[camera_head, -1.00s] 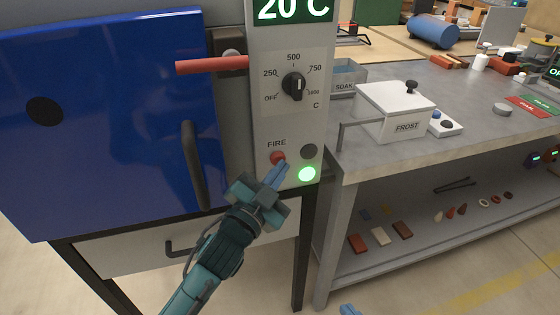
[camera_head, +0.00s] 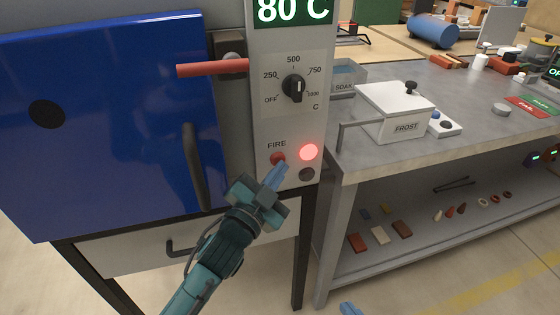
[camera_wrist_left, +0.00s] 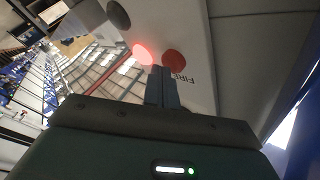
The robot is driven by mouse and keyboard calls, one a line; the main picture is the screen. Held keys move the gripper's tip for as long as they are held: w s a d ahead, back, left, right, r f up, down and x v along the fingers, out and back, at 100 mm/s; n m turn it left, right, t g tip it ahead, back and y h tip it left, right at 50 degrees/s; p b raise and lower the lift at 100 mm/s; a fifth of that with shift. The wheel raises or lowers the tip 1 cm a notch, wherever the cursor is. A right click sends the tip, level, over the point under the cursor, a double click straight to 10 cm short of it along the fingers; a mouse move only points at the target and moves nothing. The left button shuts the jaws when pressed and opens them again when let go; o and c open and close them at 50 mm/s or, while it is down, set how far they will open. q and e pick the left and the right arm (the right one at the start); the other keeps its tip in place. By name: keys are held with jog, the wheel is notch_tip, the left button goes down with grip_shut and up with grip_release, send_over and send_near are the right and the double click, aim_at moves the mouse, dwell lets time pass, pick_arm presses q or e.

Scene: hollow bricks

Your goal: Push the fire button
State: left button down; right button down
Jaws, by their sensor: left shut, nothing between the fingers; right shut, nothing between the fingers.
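The red fire button (camera_head: 278,158) sits under the word FIRE on the grey control panel (camera_head: 262,120). It also shows in the left wrist view (camera_wrist_left: 174,59). My left gripper (camera_head: 277,172) is shut and empty, its fingertips at or very close to the button's lower right side; I cannot tell whether they touch it. A red lamp (camera_head: 309,152) glows to the right of the button, and a dark lamp (camera_head: 307,174) is below it. The display (camera_head: 292,10) reads 80 C. Only a blue tip of my right gripper (camera_head: 349,309) shows at the bottom edge.
The blue kiln door (camera_head: 110,110) with a dark handle (camera_head: 193,165) is on the left, and a red lever (camera_head: 212,67) sticks out above. A dial (camera_head: 293,86) is above the button. A grey workbench (camera_head: 465,115) with a white FROST box (camera_head: 395,110) stands at right.

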pick_arm(q)
jog(key=s+d, duration=0.2)
jog(key=s, duration=0.3)
jog(key=shift+s+p, duration=0.35)
jog(key=shift+s, duration=0.05)
